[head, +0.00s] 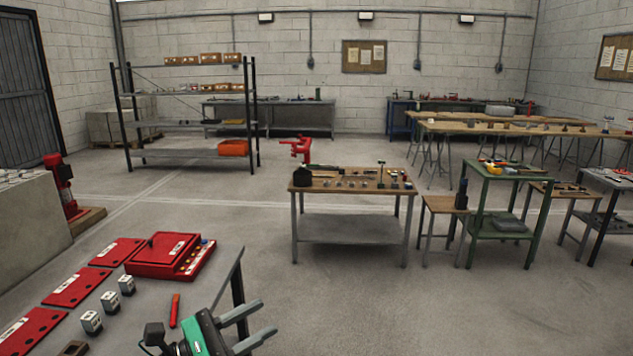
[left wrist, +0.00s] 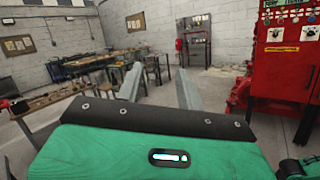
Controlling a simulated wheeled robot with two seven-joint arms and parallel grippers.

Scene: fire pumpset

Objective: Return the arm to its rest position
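My left gripper (head: 266,318) is at the bottom of the head view, beside the right edge of the grey table with the red parts. It has a green body and two grey fingers spread apart. In the left wrist view the same gripper (left wrist: 158,70) shows open, with only the distant room between its fingers. It touches nothing that I can see. My right gripper is in neither view.
The grey table (head: 141,294) holds a red control box (head: 165,255), red plates (head: 77,287), small white blocks (head: 110,302) and a red-handled tool (head: 174,310). A red cabinet (left wrist: 287,55) stands at right in the wrist view. Floor (head: 350,310) is clear ahead.

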